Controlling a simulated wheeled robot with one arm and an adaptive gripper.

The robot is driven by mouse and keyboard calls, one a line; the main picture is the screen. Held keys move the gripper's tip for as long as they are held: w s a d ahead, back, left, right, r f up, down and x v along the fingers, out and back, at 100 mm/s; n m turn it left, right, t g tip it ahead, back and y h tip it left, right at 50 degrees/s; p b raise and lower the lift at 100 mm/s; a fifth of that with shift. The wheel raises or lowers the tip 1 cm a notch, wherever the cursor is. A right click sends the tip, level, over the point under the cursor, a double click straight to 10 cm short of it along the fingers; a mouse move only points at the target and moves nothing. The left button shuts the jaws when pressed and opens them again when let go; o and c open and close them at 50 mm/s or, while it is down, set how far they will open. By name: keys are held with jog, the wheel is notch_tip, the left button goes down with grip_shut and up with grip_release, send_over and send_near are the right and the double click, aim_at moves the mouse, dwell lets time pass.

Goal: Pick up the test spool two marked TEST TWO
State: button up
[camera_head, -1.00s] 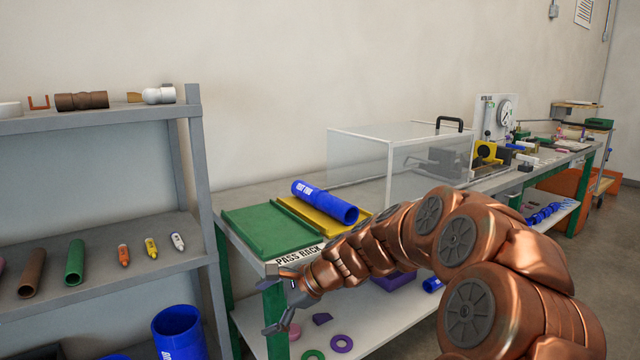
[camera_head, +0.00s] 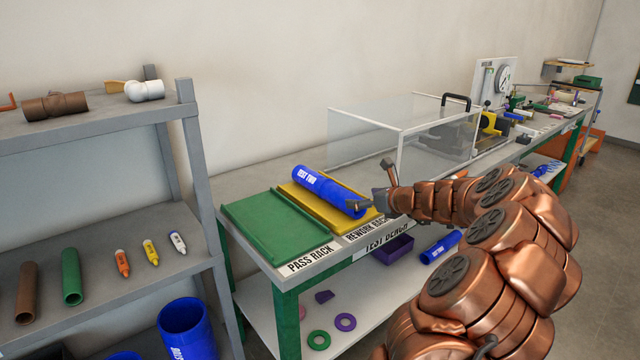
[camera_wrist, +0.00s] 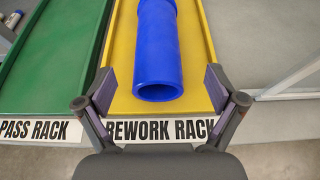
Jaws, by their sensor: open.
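The blue test spool two (camera_head: 325,188), with white lettering reading TEST TWO, lies on its side on the yellow rework rack (camera_head: 344,220). In the wrist view the spool (camera_wrist: 158,58) points its open end toward me. My gripper (camera_head: 372,183) is at the near end of the spool. In the wrist view my gripper (camera_wrist: 160,92) is open, one finger on each side of the spool's near end, with gaps between the pads and the spool. The lettering is not visible in the wrist view.
The green pass rack (camera_head: 262,232) lies left of the yellow rack. A clear box (camera_head: 366,130) stands to the right on the bench. Another blue spool (camera_head: 441,246) lies on the lower shelf.

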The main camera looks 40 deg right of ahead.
aim_at(346, 195)
jog(key=shift+x, duration=3.7)
jog(key=shift+a+r, duration=0.15)
jog(key=shift+r, duration=0.05)
jog(key=c, duration=1.5)
jog(key=shift+c, duration=0.2)
jog(key=shift+r, duration=0.15)
